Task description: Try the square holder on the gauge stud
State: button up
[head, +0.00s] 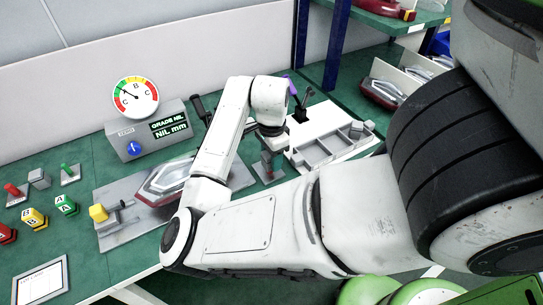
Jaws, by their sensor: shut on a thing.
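My gripper (271,147) points down at the middle of the bench, just left of the white tray. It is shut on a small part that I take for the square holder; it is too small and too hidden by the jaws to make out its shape. A small grey base plate (268,176) lies right under the gripper, with a dark reddish and teal upright part above it. I cannot tell whether this is the gauge stud, nor whether the held part touches it. A dial gauge (135,96) stands at the back left on a grey box whose display reads "GRADE NIL, NIL mm".
A white compartment tray (335,137) stands right of the gripper. A tail lamp (166,182) lies on a grey plate, partly behind my arm. Coloured A and B blocks (66,205), small pegs on plates and a tablet (40,281) are at left. Shelves with lamps stand at back right.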

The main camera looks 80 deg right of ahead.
jog(key=shift+f+b, duration=0.85)
jog(key=shift+f, duration=0.45)
jog(key=shift+r, duration=0.15)
dwell(0.4)
jog(key=shift+r+p, duration=3.45)
jog(key=shift+r, duration=0.25)
